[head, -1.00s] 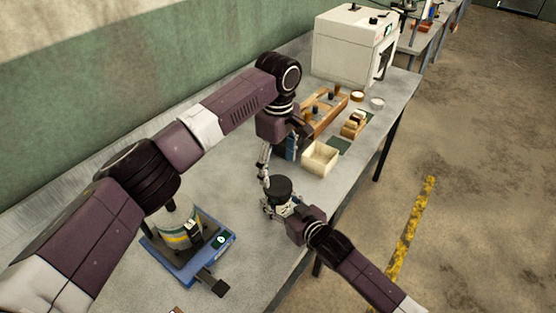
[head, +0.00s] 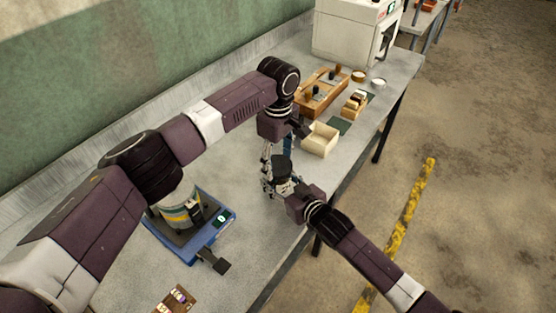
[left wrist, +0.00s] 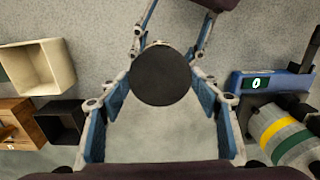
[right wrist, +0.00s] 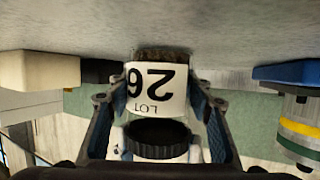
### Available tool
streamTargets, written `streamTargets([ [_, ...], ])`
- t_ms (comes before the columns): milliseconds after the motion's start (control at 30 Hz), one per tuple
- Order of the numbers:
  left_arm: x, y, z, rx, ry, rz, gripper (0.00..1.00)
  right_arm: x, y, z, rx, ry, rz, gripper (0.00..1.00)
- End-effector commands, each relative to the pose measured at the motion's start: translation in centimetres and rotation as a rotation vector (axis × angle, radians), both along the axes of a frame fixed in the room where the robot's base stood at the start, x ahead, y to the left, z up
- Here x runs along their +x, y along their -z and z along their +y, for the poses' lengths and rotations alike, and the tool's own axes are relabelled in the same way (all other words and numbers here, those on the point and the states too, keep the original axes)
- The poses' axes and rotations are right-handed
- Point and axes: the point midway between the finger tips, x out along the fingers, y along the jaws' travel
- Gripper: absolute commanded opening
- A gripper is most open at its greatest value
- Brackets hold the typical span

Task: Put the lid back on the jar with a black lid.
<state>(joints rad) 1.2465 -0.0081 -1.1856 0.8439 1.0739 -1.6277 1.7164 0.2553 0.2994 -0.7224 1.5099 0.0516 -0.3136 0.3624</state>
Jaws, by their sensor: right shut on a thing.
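A jar with a white label marked LOT 26 (right wrist: 150,88) stands between the fingers of my right gripper (right wrist: 162,105), which is shut on it. The black lid (right wrist: 158,133) sits at the jar's mouth, with no clear gap showing. It is a dark disc in the left wrist view (left wrist: 165,76) and in the head view (head: 283,167). My left gripper (head: 277,160) points down from above, its blue-padded fingers spread on either side of the lid. They look open and apart from the lid. How firmly the lid is seated cannot be seen.
A blue scale (head: 225,222) carries a banded container (head: 178,212). A cream box (head: 320,140), a wooden tray (head: 322,98) and a white machine (head: 345,40) stand farther along the table. A small box of vials (head: 175,302) is at the near edge. A black box (left wrist: 62,122) is nearby.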

Motion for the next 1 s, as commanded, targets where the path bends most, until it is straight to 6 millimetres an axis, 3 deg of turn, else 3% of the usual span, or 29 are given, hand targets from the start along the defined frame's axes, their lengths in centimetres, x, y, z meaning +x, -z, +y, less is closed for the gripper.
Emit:
streamTargets([
  [200,0.02,-0.02,-0.02,-0.001,0.000,-0.001,0.28,-0.02,-0.02,0.04,0.001,-0.001,-0.001,0.00],
  [367,0.01,0.00,-0.04,-0.001,0.055,0.000,0.27,-0.02,-0.03,0.05,0.001,-0.001,-0.001,0.00],
  [1000,0.03,0.09,-0.03,-0.002,1.085,-0.001,0.27,-0.03,-0.03,0.07,0.001,-0.001,-0.001,0.00],
])
